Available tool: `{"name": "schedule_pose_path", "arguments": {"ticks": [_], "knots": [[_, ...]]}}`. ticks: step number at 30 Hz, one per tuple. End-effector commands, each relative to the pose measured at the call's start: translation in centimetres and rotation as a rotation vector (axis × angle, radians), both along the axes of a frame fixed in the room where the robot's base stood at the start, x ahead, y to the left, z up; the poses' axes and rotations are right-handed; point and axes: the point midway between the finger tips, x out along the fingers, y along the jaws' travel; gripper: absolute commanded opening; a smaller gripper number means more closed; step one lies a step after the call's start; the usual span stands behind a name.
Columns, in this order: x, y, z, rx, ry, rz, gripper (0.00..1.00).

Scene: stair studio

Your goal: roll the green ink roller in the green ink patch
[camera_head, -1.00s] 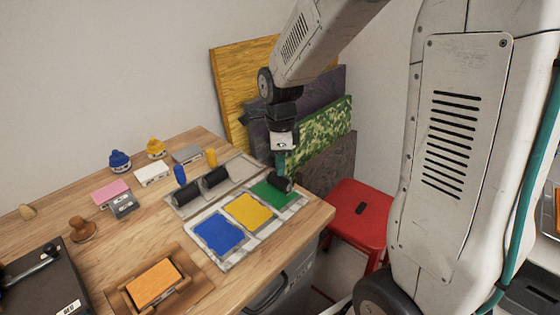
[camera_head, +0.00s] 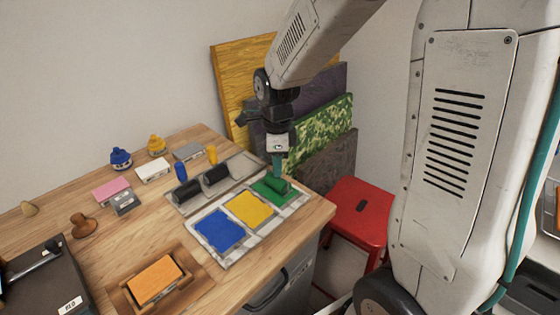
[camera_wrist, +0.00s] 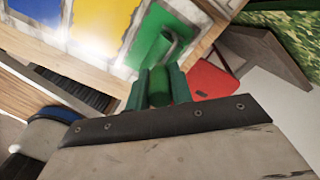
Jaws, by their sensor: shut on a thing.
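The green ink roller (camera_head: 277,184) is upright under my gripper, and its cylinder, now green, rests on the green ink patch (camera_head: 263,197). My gripper (camera_head: 278,162) is shut on the roller's green handle, above the patch at the tray's right end. In the wrist view the handle (camera_wrist: 159,88) sits between my fingers, and the green patch (camera_wrist: 143,46) lies beyond it. The roller's cylinder is hard to tell from the patch there.
Yellow (camera_head: 249,208) and blue (camera_head: 218,231) patches share the ink tray (camera_head: 252,232). Two black rollers with blue (camera_head: 180,171) and yellow (camera_head: 212,155) handles lie behind it. A red stool (camera_head: 360,212) stands right of the table. Boards (camera_head: 325,168) lean on the wall behind my gripper.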

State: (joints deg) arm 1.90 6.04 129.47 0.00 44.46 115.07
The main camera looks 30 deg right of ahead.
Motion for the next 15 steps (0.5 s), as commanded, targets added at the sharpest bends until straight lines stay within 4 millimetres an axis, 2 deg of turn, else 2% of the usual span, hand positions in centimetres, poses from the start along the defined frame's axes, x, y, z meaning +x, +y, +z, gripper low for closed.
{"name": "schedule_pose_path", "arguments": {"ticks": [15], "knots": [[-0.7, 2.0, 0.0, 0.000, 0.001, 0.002, 0.04]]}}
